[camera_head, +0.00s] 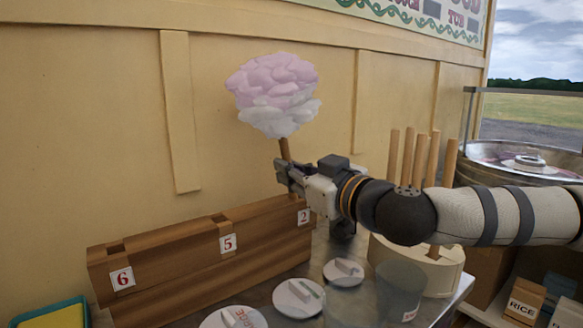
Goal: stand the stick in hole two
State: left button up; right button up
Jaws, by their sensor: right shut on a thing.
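A stick (284,149) with pink and white candy floss (275,88) on its top stands near upright, tilted slightly. My right gripper (284,176) is shut on the stick below the floss, above the right end of a brown wooden rack (170,282). The rack has labels 6 (122,278), 5 (227,243) and 2 (304,217). Openings show above labels 6 and 5. The opening by label 2 is not clearly visible, and the stick's lower end is hidden by the gripper, so I cannot tell whether it is in the hole. My left gripper is out of view.
A round cream holder (443,277) with several bare sticks (407,156) stands right, partly behind my arm. White round lids (298,298) and a clear cup (398,290) lie before the rack. A metal bowl (500,155) is far right. A yellow sponge (50,316) is bottom left.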

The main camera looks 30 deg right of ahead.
jog(key=shift+a+f, duration=0.1)
jog(key=shift+f, duration=0.2)
jog(key=o, duration=0.8)
